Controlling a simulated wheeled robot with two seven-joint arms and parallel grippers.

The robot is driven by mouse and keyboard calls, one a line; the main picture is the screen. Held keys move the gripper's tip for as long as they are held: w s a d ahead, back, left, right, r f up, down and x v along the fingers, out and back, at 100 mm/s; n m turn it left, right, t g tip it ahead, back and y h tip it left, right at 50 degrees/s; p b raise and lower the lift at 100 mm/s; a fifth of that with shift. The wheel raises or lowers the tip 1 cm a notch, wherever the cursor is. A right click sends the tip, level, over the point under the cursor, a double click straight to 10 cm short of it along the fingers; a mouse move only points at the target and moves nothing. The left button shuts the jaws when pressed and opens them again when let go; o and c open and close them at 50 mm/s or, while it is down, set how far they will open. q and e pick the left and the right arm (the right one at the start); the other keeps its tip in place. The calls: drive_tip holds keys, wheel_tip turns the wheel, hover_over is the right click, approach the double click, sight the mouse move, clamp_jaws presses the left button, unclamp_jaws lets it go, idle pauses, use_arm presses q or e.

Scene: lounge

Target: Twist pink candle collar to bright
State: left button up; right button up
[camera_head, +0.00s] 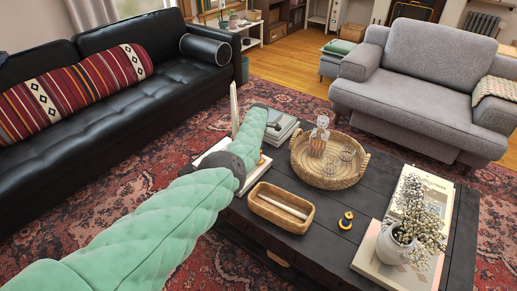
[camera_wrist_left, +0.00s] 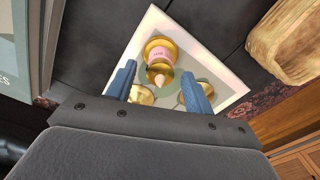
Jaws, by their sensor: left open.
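In the left wrist view, the pink candle (camera_wrist_left: 163,53) has a pink band with lettering and gold rings, which appear to be its collar (camera_wrist_left: 150,47). It stands on a white-edged tray or book (camera_wrist_left: 226,88). My left gripper (camera_wrist_left: 158,72) is open, with one blue finger on each side of the candle's near end. I see no clear contact. In the head view my green-sleeved left arm reaches over the coffee table and hides the pink candle and the gripper. The right gripper is not in view.
Gold pieces (camera_wrist_left: 141,94) lie beside the fingers.

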use_arm(q)
drive_tip(key=shift+c, duration=0.4)
drive_tip(key=c, duration=0.9)
